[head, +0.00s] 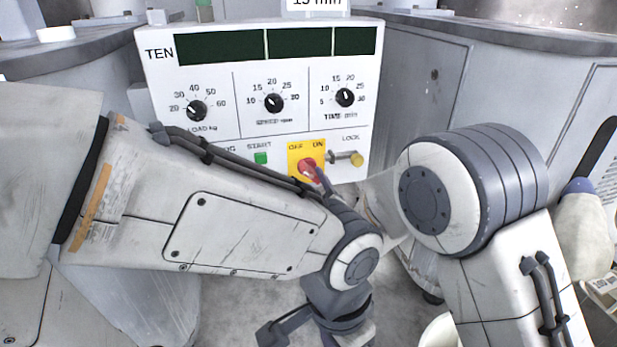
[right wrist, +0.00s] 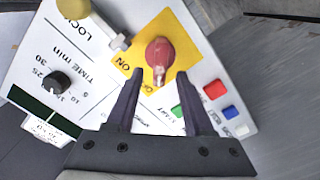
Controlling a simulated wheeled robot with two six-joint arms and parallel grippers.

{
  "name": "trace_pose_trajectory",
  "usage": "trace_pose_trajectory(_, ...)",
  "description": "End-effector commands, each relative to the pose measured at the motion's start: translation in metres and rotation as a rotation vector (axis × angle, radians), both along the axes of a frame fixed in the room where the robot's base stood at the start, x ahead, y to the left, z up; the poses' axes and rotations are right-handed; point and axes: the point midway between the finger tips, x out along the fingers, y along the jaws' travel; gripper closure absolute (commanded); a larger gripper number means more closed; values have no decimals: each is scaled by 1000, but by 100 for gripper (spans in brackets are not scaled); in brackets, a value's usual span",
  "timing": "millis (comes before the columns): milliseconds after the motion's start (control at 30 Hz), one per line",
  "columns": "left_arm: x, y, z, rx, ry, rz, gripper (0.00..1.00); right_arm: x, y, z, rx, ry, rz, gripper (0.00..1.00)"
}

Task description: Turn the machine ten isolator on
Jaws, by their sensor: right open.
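The machine ten panel (head: 222,88) is white and marked TEN. Its isolator is a red rotary knob (head: 306,167) on a yellow plate (head: 295,150) marked OFF and ON. In the right wrist view the knob (right wrist: 160,52) appears to have its handle pointing towards the OFF side. My right gripper (right wrist: 159,76) is open, its two fingers apart on either side of the knob's handle in the picture. I cannot tell whether they touch it. The arms largely hide this gripper in the head view.
A yellow-ended lock pin (head: 355,158) sits right of the isolator, close to the right fingers. A green START button (head: 260,158) is to its left. Red (right wrist: 214,89) and blue (right wrist: 230,112) buttons also show. Grey cabinets (head: 425,85) flank the panel.

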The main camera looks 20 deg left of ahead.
Motion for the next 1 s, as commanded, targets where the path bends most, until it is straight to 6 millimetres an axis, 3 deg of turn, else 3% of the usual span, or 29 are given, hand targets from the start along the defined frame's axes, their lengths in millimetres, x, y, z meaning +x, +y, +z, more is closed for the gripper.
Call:
trace_pose_trajectory(300, 0, 0, -13, 0, 0, 0, 50, 33, 22, -2, 0, 2, 1, 48)
trace_pose_trajectory(667, 0, 0, -13, 0, 0, 0, 50, 37, 24, 0, 0, 2, 1, 48)
trace_pose_trajectory(800, 0, 0, -13, 0, 0, 0, 50, 37, 24, 0, 0, 2, 1, 100)
trace_pose_trajectory(1000, 0, 0, -13, 0, 0, 0, 50, 37, 24, 0, 1, 3, 1, 100)
